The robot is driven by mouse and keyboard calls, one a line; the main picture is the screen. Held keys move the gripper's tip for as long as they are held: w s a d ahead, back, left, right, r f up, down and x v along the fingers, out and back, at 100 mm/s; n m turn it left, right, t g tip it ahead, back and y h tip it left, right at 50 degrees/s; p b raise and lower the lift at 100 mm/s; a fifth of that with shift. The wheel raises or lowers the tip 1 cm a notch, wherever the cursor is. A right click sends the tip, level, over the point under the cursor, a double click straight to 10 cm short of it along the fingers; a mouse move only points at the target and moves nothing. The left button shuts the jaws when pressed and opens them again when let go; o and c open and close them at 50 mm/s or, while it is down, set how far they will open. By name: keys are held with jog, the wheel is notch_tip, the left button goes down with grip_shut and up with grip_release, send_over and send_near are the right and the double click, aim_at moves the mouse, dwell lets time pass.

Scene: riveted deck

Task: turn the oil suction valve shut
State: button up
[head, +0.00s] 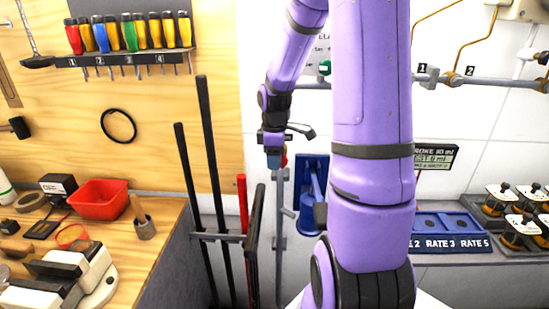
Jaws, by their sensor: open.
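My gripper (274,158) is in front of the white tiled wall, left of my upright arm links, pointing down. Its fingers are small in the picture, and I see nothing held between them. A small red part (284,157) shows just beside the gripper, mostly hidden by it. A grey vertical pipe (280,215) runs down below the gripper. I cannot tell from this view whether the red part is the oil suction valve's handle, nor which way it is turned. Whether the gripper touches it is also unclear.
A blue wall plate with a lever (311,190) is right of the pipe, partly behind my arm. A rack of dark bars (213,160) stands at left. A bench with a red bin (98,199) is further left. A blue rate panel (440,243) is at right.

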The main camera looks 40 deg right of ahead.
jog(key=c, duration=0.9)
jog(key=shift+s+d+r+t+y, duration=0.1)
jog(key=shift+t+y, duration=0.4)
jog(key=shift+t, duration=0.05)
jog(key=shift+s+r+t+y, duration=0.1)
jog(key=shift+t+y, duration=0.4)
jog(key=shift+t, duration=0.05)
jog(key=o, duration=0.9)
